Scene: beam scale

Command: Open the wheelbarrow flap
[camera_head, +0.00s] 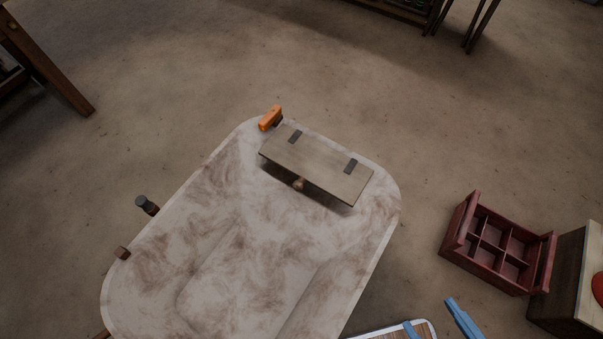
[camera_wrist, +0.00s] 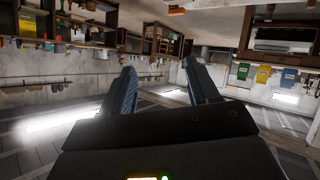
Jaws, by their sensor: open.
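The wheelbarrow (camera_head: 215,220), a pale tray with brown stains, fills the lower middle of the head view. Its flap (camera_head: 320,170) is a wooden board at the far end, with two dark hinges along its far edge and a small round knob (camera_head: 299,184) at its near edge. The flap looks lowered, with a shadow under its near edge. My gripper (camera_wrist: 160,78) is open and empty in the wrist view, its two dark blue fingers apart. It faces the room, and neither wheelbarrow nor flap shows there.
An orange piece (camera_head: 270,118) sits at the wheelbarrow's far left corner. A dark knob (camera_head: 147,205) sticks out on its left side. A red divided crate (camera_head: 500,243) and a wooden box (camera_head: 573,285) stand at right. The floor beyond the flap is clear.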

